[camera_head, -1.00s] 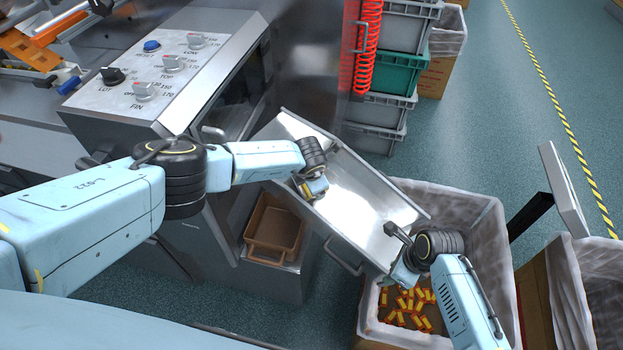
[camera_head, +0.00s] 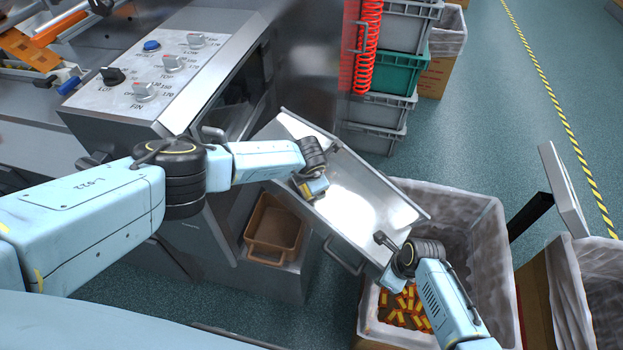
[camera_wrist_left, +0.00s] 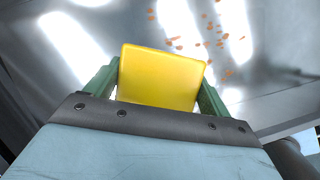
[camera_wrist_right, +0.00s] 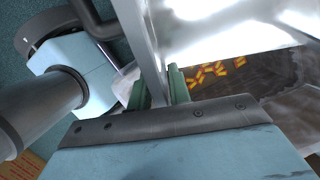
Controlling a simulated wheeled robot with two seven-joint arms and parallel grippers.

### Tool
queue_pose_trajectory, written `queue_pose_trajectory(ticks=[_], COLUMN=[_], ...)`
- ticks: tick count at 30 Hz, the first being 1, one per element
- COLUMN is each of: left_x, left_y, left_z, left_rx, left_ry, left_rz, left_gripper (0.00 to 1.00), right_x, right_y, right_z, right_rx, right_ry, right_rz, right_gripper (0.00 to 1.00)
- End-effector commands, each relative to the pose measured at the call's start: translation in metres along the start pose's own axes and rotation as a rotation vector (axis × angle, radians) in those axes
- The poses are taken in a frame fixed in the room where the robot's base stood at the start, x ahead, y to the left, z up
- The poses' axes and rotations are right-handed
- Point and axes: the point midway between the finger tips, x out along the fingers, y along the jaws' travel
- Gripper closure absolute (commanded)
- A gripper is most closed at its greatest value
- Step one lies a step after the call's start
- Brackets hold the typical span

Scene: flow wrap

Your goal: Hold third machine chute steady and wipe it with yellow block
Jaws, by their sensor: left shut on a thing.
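The metal chute (camera_head: 368,198) slopes down to the right from the machine, with raised side walls. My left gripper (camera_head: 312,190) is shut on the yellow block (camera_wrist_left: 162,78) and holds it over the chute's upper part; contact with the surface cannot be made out. Orange-brown crumbs (camera_wrist_left: 205,42) lie on the chute ahead of the block in the left wrist view. My right gripper (camera_wrist_right: 158,90) is at the chute's lower near corner. Its green fingers stand on either side of the thin chute wall (camera_wrist_right: 150,50); whether they clamp it is unclear.
A lined bin (camera_head: 480,215) with orange-yellow wrapped pieces (camera_head: 405,305) stands below the chute's lower end. A brown tray (camera_head: 273,230) sits beneath the chute. The control panel (camera_head: 165,70) is at upper left; stacked crates (camera_head: 385,110) stand behind.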

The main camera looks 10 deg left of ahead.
Motion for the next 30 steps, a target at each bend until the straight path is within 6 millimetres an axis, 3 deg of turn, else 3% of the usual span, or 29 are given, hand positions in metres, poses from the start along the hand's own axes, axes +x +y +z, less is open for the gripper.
queue_pose_trajectory(ticks=[1, 4, 17, 30], left_x=[0.0, 0.0, 0.0, 0.008], left_y=[0.0, 0.0, -0.001, -0.03], left_z=[0.0, 0.0, 0.001, 0.012], left_rx=[0.0, 0.0, 0.0, 0.0], left_ry=[0.0, 0.0, 0.0, -0.001], left_rz=[0.0, 0.0, 0.0, 0.0], left_gripper=[0.37, 0.37, 0.37, 0.37], right_x=[0.0, 0.0, 0.0, 0.0], right_y=[0.0, 0.0, 0.0, 0.0], right_z=[0.0, 0.0, 0.0, 0.0], right_rx=[0.0, 0.0, 0.0, 0.0], right_ry=[0.0, 0.0, 0.0, 0.0], right_rz=[0.0, 0.0, 0.0, 0.0], right_gripper=[0.87, 1.0, 1.0, 1.0])
